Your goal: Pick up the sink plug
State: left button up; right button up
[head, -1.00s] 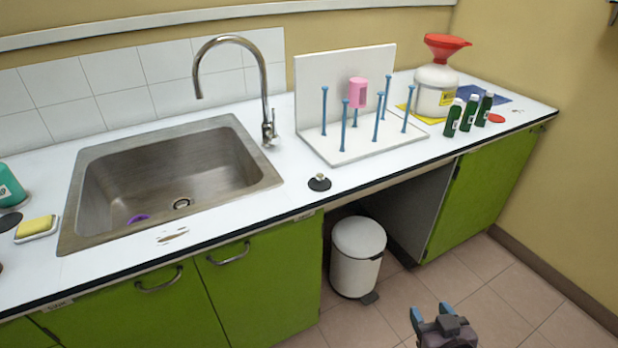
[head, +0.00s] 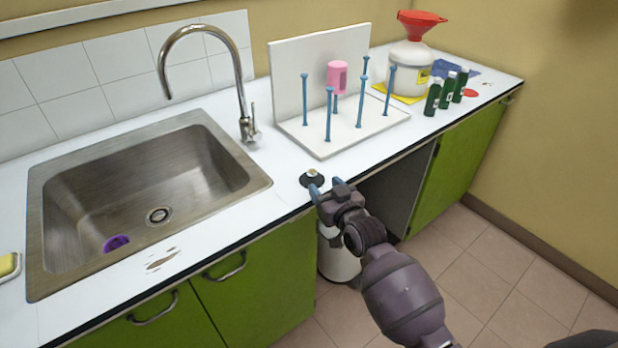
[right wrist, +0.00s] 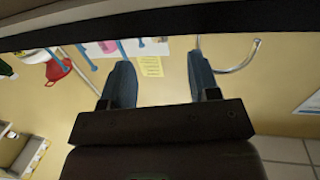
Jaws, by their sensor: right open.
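The sink plug (head: 312,177), a black disc with a small pale knob on top, lies on the white worktop near its front edge, right of the sink (head: 150,190). My right gripper (head: 326,187) is at the worktop's front edge, its blue fingertips close beside the plug's near right side. Whether they touch it, I cannot tell. The right wrist view shows the two fingers of the gripper (right wrist: 160,65) spread apart with nothing between them. I cannot make out the plug in that view. My left gripper is not in view.
A white drying rack (head: 325,145) with blue pegs and a pink bottle (head: 337,76) stands behind the plug. A tap (head: 245,120) rises behind the sink. A white bin (head: 336,262) stands below the counter. Green bottles and a red-funnelled container (head: 409,72) stand further right.

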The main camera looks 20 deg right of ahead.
aim_at(312, 170)
jog(key=shift+w+a+f, duration=0.1)
jog(key=shift+w+a, duration=0.1)
jog(key=shift+w, duration=1.1)
jog(key=w, duration=0.4)
jog(key=shift+a+b, duration=0.35)
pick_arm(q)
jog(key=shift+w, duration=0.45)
pick_arm(e)
jog(key=shift+w, duration=0.4)
jog(key=shift+c, duration=0.5)
jog(key=c, duration=0.9)
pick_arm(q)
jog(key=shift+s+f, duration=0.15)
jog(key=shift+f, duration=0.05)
pick_arm(e)
jog(key=shift+r, duration=0.2)
